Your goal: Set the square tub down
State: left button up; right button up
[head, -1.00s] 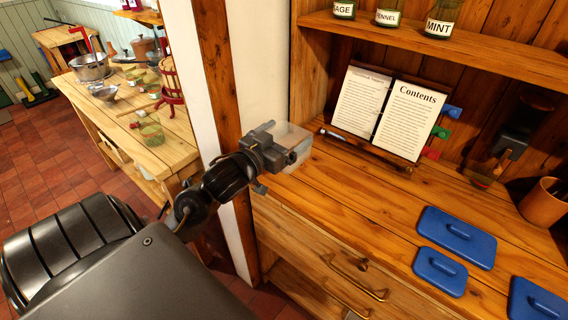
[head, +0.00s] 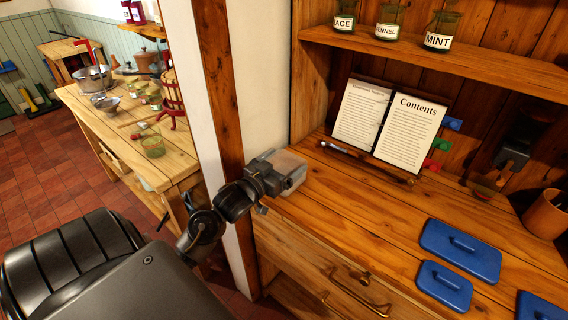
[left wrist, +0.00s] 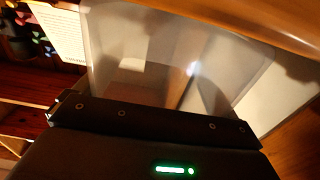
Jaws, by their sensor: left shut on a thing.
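The square tub (head: 291,170) is a clear, see-through box at the left end of the pine counter (head: 345,210). My left gripper (head: 268,172) is shut on its near left side. In the left wrist view the tub (left wrist: 180,55) fills the space past the dark gripper body (left wrist: 150,118). The tub is at or just above the counter; I cannot tell whether its base touches. My right gripper is not in view.
A recipe book (head: 408,128) on a stand is right of the tub, with a pen before it. Blue lids (head: 460,250) lie on the counter at right. A wooden post (head: 220,90) stands left of the tub. The counter between tub and lids is clear.

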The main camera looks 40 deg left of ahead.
pick_arm(q)
jog(key=shift+f, duration=0.15)
jog(key=o, duration=0.6)
jog(key=shift+r, duration=0.2)
jog(key=shift+s+f, duration=0.1)
jog(key=shift+s, duration=0.25)
jog(key=s+b, duration=0.1)
jog(key=s, duration=1)
jog(key=shift+s+d, duration=0.15)
